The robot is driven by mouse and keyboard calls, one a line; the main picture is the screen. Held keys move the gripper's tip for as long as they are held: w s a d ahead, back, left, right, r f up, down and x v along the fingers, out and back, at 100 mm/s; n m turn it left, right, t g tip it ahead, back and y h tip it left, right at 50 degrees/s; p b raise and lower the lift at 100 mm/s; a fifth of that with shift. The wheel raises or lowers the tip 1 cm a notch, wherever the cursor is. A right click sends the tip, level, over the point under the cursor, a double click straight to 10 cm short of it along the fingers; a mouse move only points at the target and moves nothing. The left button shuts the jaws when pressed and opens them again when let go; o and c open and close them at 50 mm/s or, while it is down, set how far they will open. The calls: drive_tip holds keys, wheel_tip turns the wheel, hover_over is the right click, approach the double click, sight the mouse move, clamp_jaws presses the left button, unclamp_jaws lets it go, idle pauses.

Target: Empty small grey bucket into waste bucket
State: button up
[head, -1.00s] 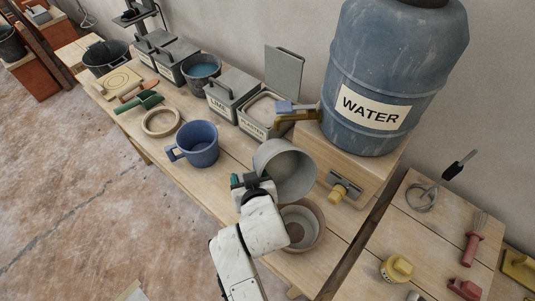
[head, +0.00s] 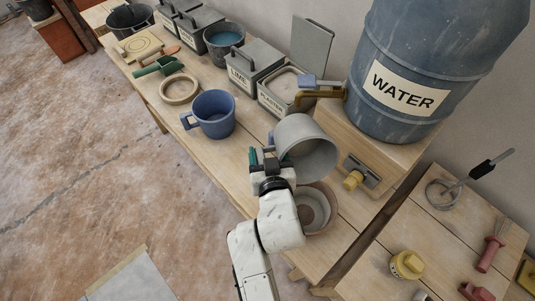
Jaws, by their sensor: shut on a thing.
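The small grey bucket (head: 308,148) is at the middle right of the head view, above the wooden bench. It appears tilted, and its contents cannot be made out. My gripper (head: 268,162) is shut on the left side of the grey bucket; my arm comes up from below. A round brownish-rimmed pot (head: 330,199) stands on the bench just below the bucket, partly hidden by the bucket and my arm. A black bucket (head: 130,22) stands at the far left end of the bench; no label shows which container is the waste bucket.
A blue jug (head: 211,113) and a ring (head: 179,89) stand left of the bucket. Behind are lime (head: 238,76) and plaster (head: 270,98) boxes and a bucket of water (head: 223,38). A large water barrel (head: 403,60) with a tap is close on the right.

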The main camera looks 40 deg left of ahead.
drive_tip(key=shift+s+d+f+t+y+b, duration=0.25)
drive_tip(key=shift+y+b, duration=0.25)
drive_tip(key=shift+b, duration=1.3)
drive_tip(key=shift+s+d+f+t+y+b, duration=0.15)
drive_tip(key=shift+t+y+b, duration=0.3)
drive_tip(key=shift+b, duration=1.35)
drive_tip(key=shift+s+d+f+t+y+b, duration=0.1)
drive_tip(key=shift+s+d+t+y+b, duration=0.3)
drive_tip(key=shift+b, duration=2.75)
drive_tip(key=shift+s+d+f+t+y+b, duration=0.1)
drive_tip(key=shift+d+t+y+b, duration=0.6)
drive_tip(key=shift+b, duration=2.4)
drive_tip(key=shift+s+a+r+y+b, duration=0.15)
drive_tip(key=shift+y+b, duration=0.2)
drive_tip(key=shift+b, duration=0.45)
